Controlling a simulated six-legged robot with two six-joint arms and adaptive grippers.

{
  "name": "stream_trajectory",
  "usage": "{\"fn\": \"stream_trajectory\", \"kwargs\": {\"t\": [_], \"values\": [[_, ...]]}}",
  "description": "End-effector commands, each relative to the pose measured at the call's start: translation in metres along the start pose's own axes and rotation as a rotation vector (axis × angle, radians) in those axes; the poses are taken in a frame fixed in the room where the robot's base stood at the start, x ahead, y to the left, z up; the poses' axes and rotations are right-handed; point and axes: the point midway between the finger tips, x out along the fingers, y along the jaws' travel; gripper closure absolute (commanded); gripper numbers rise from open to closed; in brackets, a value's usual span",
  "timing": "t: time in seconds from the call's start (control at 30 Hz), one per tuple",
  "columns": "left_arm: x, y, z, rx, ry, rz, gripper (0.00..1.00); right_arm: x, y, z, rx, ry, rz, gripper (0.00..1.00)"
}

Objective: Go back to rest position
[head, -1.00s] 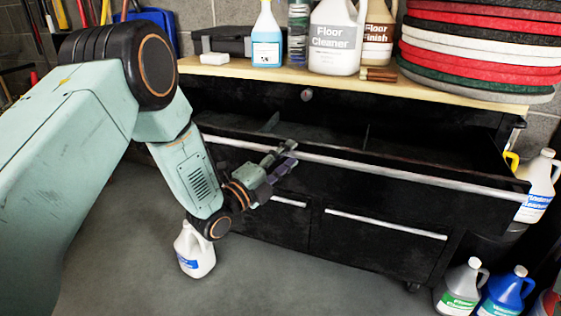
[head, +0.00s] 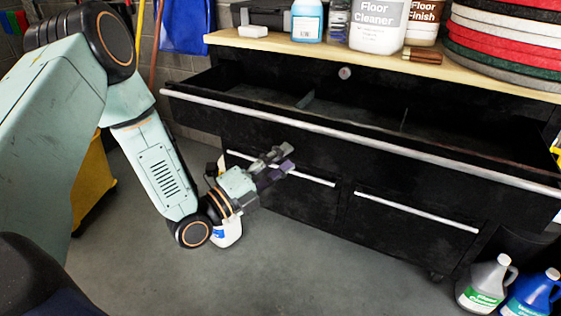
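My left gripper (head: 276,165) is in the middle of the head view, in front of the black cabinet and below the handle of its open top drawer. Its two fingers look parted, with nothing between them, and it appears apart from the drawer handle (head: 357,141). The top drawer (head: 450,135) is pulled out, and its inside looks empty with dividers. My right gripper is out of view.
A white jug (head: 228,234) stands on the floor, partly hidden behind my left wrist. Buffer pads (head: 515,42) are stacked on the wooden top (head: 290,50) beside several bottles. Jugs (head: 486,284) stand at lower right. A yellow container (head: 94,182) is at left. Floor in front is clear.

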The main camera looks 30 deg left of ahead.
Motion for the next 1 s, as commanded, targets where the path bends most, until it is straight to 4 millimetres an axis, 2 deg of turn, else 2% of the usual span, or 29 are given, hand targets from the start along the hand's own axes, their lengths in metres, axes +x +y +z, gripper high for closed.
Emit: {"fn": "stream_trajectory", "kwargs": {"t": [0.43,0.57,0.67,0.83,1.0], "values": [[0.0,0.0,0.0,-0.006,0.0,0.001,0.62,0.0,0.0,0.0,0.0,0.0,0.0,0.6],[0.0,0.004,-0.001,-0.1,0.002,0.019,0.62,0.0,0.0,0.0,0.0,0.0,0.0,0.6],[-0.002,0.02,0.001,-0.274,-0.025,0.091,0.62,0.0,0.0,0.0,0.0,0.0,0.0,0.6],[-0.017,0.062,0.0,-0.653,-0.16,0.276,0.62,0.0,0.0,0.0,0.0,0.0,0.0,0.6],[-0.049,0.112,-0.018,-1.031,-0.374,0.482,0.62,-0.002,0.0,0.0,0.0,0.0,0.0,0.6]]}}
